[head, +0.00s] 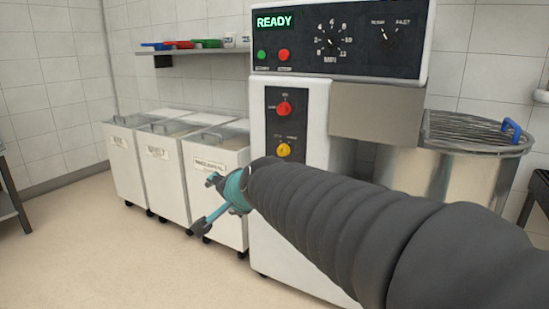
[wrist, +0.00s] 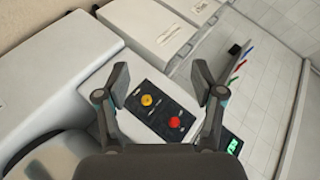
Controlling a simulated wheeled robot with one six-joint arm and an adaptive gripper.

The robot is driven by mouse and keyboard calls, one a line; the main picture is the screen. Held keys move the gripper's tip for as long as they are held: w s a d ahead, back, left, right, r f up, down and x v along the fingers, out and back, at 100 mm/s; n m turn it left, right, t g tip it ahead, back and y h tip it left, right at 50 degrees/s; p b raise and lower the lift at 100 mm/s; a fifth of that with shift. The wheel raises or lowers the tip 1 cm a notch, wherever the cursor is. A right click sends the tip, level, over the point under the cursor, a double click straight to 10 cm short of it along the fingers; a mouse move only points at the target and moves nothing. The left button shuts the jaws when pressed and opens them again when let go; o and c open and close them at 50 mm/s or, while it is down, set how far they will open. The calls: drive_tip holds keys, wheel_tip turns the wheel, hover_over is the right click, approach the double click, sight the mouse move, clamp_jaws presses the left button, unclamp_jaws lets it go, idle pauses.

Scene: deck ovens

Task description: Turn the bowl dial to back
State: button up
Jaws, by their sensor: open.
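A black panel (head: 300,133) on the front of the white machine carries a red dial (head: 284,108) above a yellow dial (head: 284,150). Their labels are too small to read, so I cannot tell which is the bowl dial. In the wrist view the yellow dial (wrist: 147,100) and the red dial (wrist: 174,122) show between my finger arms. My gripper (head: 205,203) is open and empty, left of the panel in the head view and apart from both dials. Its fingers also show in the wrist view (wrist: 161,84).
The machine's upper panel shows READY (head: 274,21), green and red buttons, and a numbered dial (head: 328,41). A steel bowl with a wire guard (head: 470,130) stands right. White wheeled bins (head: 170,175) stand left, below a shelf (head: 205,52). The floor at front left is clear.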

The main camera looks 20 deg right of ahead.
sight(281, 152)
drive_tip(key=w+d+r+m+t+h+b, duration=0.1)
drive_tip(key=w+d+r+m+t+h, duration=0.15)
drive_tip(key=w+m, duration=0.65)
drive_tip(key=w+d+r+m+t+h+b, duration=0.1)
drive_tip(key=w+d+m+t+h+b, duration=0.2)
drive_tip(key=w+m, duration=0.65)
drive_tip(key=w+d+f+m+g+h+b, duration=0.1)
drive_tip(key=w+d+f+m+g+h, duration=0.5)
drive_tip(key=w+d+f+m+h, duration=0.85)
drive_tip(key=w+d+r+m+y, duration=0.1)
drive_tip(key=d, duration=0.2)
drive_tip(key=w+d+r+m+y+p, duration=0.1)
drive_tip(key=w+d, duration=0.1)
drive_tip(key=d, duration=0.1)
drive_tip(key=w+d+r+y, duration=0.1)
drive_tip(key=w+d+y, duration=0.1)
drive_tip(key=d, duration=0.1)
drive_tip(key=shift+w+d+r+m+p, duration=0.1)
drive_tip(key=shift+d+r+m+p, duration=0.1)
drive_tip(key=shift+m+p, duration=0.2)
drive_tip(key=c, duration=1.1)
drive_tip(key=shift+c, duration=0.2)
